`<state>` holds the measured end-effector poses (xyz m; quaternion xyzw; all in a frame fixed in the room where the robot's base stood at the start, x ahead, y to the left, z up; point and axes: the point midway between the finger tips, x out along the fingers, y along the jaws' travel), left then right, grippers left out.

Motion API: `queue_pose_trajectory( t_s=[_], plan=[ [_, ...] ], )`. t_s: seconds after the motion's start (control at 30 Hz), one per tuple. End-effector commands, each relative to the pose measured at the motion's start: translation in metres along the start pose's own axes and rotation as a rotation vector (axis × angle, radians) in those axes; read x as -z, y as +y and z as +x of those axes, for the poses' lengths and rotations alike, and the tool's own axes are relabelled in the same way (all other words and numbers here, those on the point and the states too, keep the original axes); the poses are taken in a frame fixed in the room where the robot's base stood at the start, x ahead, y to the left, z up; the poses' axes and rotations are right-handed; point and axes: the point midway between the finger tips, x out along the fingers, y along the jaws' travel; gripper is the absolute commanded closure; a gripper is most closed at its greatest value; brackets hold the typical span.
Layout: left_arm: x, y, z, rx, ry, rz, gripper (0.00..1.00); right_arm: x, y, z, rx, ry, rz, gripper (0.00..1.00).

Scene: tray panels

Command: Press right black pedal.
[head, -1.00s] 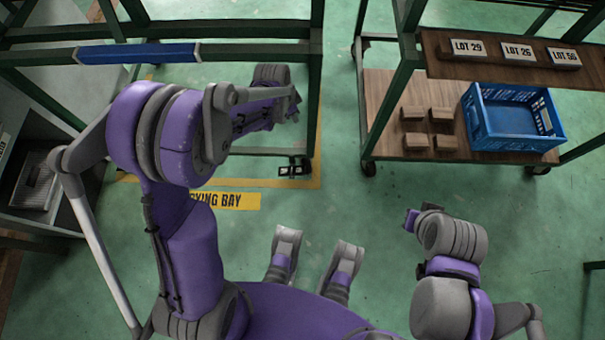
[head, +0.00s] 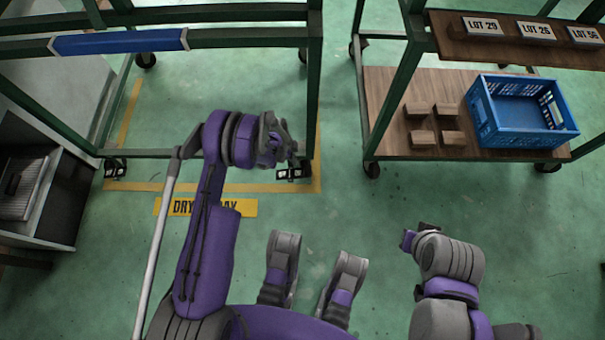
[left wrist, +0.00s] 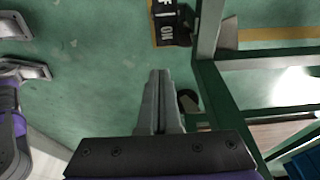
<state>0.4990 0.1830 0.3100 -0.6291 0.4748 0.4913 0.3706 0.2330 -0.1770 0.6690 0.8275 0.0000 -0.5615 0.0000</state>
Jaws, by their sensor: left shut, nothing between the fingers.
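The right black pedal (head: 294,173), with white marks, sits low at the foot of the rack's right front post. In the left wrist view the black pedal (left wrist: 168,24) shows white ON lettering and is partly cut off by the top edge. My left gripper (head: 290,154) is shut and empty, just behind the pedal in the head view. In the left wrist view its closed fingertips (left wrist: 158,74) point toward the pedal, with a gap of floor between in the picture. Contact is not visible. My right gripper (head: 408,240) is far right of the pedal; its fingers are unclear.
Another black pedal (head: 115,170) is at the rack's left front post. The green rack (head: 230,153) has a blue bar (head: 120,41) across it. A wooden-shelf cart (head: 385,140) with a blue crate (head: 575,132) stands right.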

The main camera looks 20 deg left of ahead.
Motion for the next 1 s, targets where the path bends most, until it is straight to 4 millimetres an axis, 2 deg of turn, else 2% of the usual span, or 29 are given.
queue_pose_trajectory(
  t_s=[0.23, 0.37, 0.8, 1.0],
  plan=[
    [0.0, 0.0, 0.001, 0.0, 0.0, -0.001, 1.0, 0.0, 0.0, 0.0, 0.0, 0.0, 0.0, 1.0],
    [0.0, 0.0, 0.013, 0.0, 0.0, 0.0, 1.0, -0.001, 0.0, 0.004, 0.0, -0.001, 0.0, 1.0],
    [0.0, 0.0, 0.103, 0.0, 0.0, 0.0, 1.0, -0.005, 0.0, 0.026, 0.0, -0.003, 0.0, 1.0],
    [0.0, -0.001, 0.13, 0.001, -0.001, -0.002, 1.0, -0.006, 0.0, 0.032, 0.0, -0.003, 0.0, 1.0]
  ],
)
